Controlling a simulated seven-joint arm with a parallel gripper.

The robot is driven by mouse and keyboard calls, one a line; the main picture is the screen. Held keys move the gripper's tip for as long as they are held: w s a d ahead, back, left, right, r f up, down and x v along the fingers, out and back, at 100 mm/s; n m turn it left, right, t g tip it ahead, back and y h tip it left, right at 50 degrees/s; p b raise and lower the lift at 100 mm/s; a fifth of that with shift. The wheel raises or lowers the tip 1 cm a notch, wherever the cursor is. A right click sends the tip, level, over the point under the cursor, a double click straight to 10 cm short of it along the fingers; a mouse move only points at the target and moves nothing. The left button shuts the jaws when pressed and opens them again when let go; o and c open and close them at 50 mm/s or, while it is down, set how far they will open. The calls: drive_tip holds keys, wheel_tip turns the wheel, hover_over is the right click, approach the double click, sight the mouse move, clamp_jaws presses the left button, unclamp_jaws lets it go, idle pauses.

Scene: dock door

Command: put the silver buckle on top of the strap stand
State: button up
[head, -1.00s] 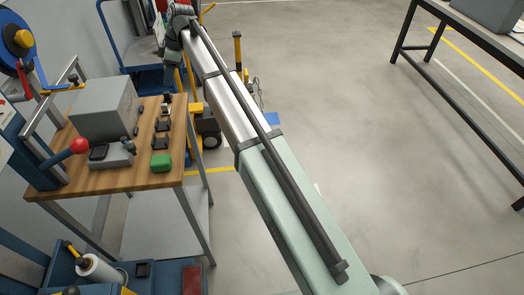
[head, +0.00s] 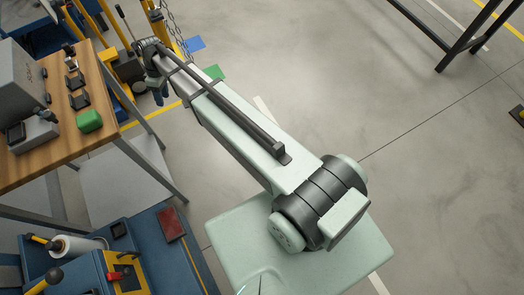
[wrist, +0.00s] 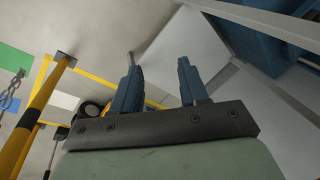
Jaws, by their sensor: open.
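My gripper (wrist: 158,82) is open and empty in the wrist view, its two blue fingers apart. In the head view my gripper (head: 158,94) hangs at the far end of the arm, to the right of the wooden-topped table (head: 98,78) and clear of it. Several small dark pieces (head: 79,101) stand in a row on that table, with a green block (head: 89,121) at the near end. They are too small to tell whether one is the silver buckle. I cannot make out the strap stand for certain.
A grey box (head: 15,85) fills the table's left side. A blue cart (head: 190,262) with a wrap roll (head: 80,246) stands below. A yellow-and-black post (wrist: 42,100) is left of the gripper in the wrist view. Open floor (head: 310,80) lies to the right.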

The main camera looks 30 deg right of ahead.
drive_tip(key=s+d+f+m+g+h, duration=0.1)
drive_tip(key=s+d+f+m, duration=0.2)
drive_tip(key=s+d+f, duration=0.45)
drive_tip(key=s+d+f+m+g, duration=0.15)
drive_tip(key=s+d+f, duration=0.25)
drive_tip(key=s+f, duration=0.65)
drive_tip(key=s+d+f+m, duration=0.2)
drive_tip(key=s, duration=0.7)
drive_tip(key=s+d+f+m+g, duration=0.1)
drive_tip(key=s+d+f+m, duration=0.1)
drive_tip(key=s, duration=0.7)
drive_tip(key=s+d+f+m+g+h, duration=0.1)
drive_tip(key=s+d+m, duration=0.1)
drive_tip(key=s, duration=0.7)
drive_tip(key=shift+d+f, duration=0.4)
drive_tip(key=shift+d, duration=0.35)
drive_tip(key=shift+c, duration=0.2)
